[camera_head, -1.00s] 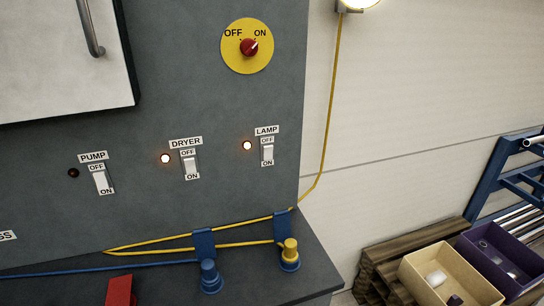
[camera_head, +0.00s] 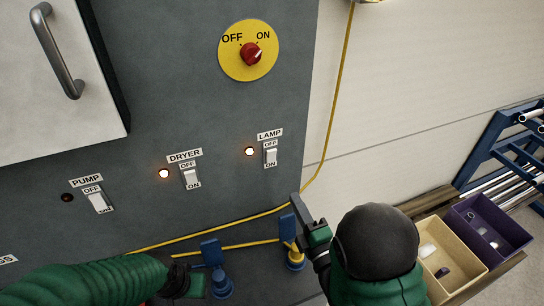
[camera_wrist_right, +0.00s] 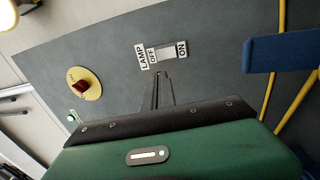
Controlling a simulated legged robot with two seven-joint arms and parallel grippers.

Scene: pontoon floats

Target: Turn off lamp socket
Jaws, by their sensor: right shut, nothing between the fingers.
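The white LAMP switch (camera_head: 270,154) is on the grey panel, with OFF above it and ON below. The lit indicator (camera_head: 249,151) is left of it. My right gripper (camera_head: 296,200) is shut and empty, below and right of this switch and apart from it in the head view. In the right wrist view the LAMP switch (camera_wrist_right: 168,50) lies just beyond the shut fingertips (camera_wrist_right: 158,76). The yellow lamp plug (camera_head: 295,258) stands on the ledge, partly behind my right gripper. My left gripper (camera_head: 196,283) is low at the left; its fingers are not clear.
The DRYER switch (camera_head: 190,176) has a lit indicator; the PUMP switch (camera_head: 98,200) has a dark one. A red knob (camera_head: 251,54) on a yellow disc is above. A blue plug (camera_head: 221,282) and yellow cable (camera_head: 245,247) are below. Boxes (camera_head: 447,261) stand at the right.

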